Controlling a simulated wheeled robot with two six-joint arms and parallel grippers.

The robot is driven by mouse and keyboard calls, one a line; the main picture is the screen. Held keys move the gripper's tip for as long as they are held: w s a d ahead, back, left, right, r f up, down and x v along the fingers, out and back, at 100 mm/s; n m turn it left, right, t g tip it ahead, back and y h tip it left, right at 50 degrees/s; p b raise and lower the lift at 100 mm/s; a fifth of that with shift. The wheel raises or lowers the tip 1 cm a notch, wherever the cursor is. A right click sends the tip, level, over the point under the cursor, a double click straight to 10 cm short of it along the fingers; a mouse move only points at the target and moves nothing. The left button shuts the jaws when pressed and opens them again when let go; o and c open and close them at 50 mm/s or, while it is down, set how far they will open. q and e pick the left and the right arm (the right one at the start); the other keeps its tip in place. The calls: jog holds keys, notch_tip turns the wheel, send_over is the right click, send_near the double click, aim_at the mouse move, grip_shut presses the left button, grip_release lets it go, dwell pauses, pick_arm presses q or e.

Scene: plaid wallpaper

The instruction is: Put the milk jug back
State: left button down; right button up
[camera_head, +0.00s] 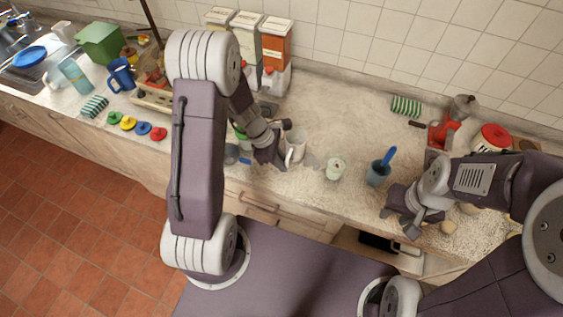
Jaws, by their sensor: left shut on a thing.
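A white jug (297,141) stands out at my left gripper, over the middle of the counter. I take it to be the milk jug. My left gripper (284,155) is shut on it at its near left side, and the fingers hide part of it. I cannot tell whether the jug touches the counter. My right gripper (400,221) is above the counter's front edge at the right, with its fingers apart and nothing seen between them.
A pale cup (335,169) and a dark cup (377,174) with a blue utensil stand right of the jug. Tall boxes (275,42) stand behind at the wall. A red grinder-like thing (443,134) is at the right. The back middle of the counter (345,110) is clear.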

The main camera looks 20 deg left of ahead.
pick_arm(q)
jog(key=c, duration=1.5)
grip_release()
jog(key=shift+w+f, duration=0.1)
jog(key=p+v, duration=0.2)
jog(key=v, duration=1)
jog(key=s+d+f+m+y+b, duration=0.1)
jog(key=s+m, duration=0.3)
jog(key=m, duration=0.6)
jog(key=s+d+f+m+y+b, duration=0.1)
jog(key=s+m+y, duration=0.2)
jog(key=m, duration=0.6)
jog(key=shift+s+d+m, duration=0.25)
jog(key=shift+s+m, duration=0.15)
jog(key=shift+s, duration=0.9)
